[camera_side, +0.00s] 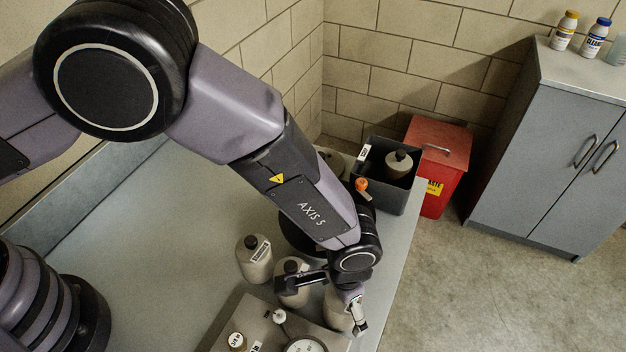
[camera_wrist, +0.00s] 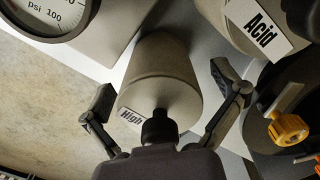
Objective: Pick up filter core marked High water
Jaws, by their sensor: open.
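The filter core marked "High" (camera_wrist: 165,75) is a beige-grey cylinder with a black knob on its end. It fills the middle of the wrist view; the rest of its label is cut off. In the side view, a beige core (camera_side: 335,312) sits partly hidden beneath my gripper (camera_side: 333,297). My gripper, also in the wrist view (camera_wrist: 162,84), is open, with one finger on each side of the High core. I cannot tell whether either finger touches it.
A core marked "Acid" (camera_wrist: 235,22) stands close by in the wrist view. Another labelled core (camera_side: 255,262) stands on the bench. A gauge (camera_side: 305,346) is at the front. A dark bin (camera_side: 385,193) holding a core is at the back, near a red container (camera_side: 440,155).

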